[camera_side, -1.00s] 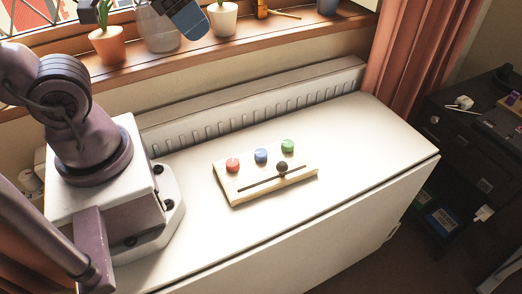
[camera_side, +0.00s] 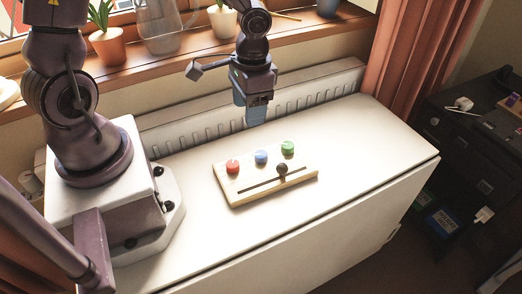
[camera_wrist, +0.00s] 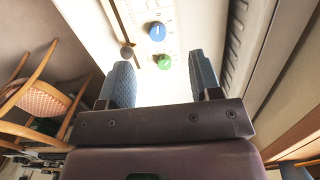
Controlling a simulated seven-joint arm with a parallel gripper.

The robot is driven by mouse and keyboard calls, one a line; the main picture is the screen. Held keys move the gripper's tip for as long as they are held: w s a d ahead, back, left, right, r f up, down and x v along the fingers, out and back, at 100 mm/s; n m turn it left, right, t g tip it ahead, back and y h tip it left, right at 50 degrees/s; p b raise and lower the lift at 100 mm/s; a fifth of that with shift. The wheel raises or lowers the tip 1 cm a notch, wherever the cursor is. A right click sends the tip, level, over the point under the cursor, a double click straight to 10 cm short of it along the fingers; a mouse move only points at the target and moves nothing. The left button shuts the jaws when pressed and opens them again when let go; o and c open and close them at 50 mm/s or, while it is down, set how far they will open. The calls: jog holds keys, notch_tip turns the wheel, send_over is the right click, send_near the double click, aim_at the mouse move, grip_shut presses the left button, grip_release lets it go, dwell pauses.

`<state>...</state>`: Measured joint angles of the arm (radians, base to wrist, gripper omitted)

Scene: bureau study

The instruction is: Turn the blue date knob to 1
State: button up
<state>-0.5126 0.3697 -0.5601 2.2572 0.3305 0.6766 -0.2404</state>
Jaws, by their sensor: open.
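The blue date knob (camera_side: 261,156) is the middle one of three round knobs on a pale wooden board (camera_side: 243,192) on the white table. A red knob (camera_side: 233,167) is to its left and a green knob (camera_side: 288,147) to its right. The blue knob (camera_wrist: 157,31) shows a white pointer mark in the wrist view, with small marks around it too small to read. My gripper (camera_side: 257,118) is above and behind the board, pointing down, apart from the knobs. In the wrist view, my gripper's fingers (camera_wrist: 160,75) are apart with nothing between them.
A dark ball-topped slider (camera_side: 282,168) sits in a slot along the board's front. A white radiator (camera_side: 200,120) and a sill (camera_side: 140,72) with potted plants are behind the table. The table top right of the board is clear.

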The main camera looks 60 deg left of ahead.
aim_at(261, 154)
jog(key=shift+t, duration=0.5)
jog(key=f, duration=0.4)
jog(key=w+f, duration=0.1)
jog(key=f, duration=0.3)
jog(key=w+d+f, duration=0.1)
jog(key=f, duration=0.4)
jog(key=shift+w+f, duration=0.1)
jog(key=shift+c, duration=0.2)
jog(key=c, duration=0.9)
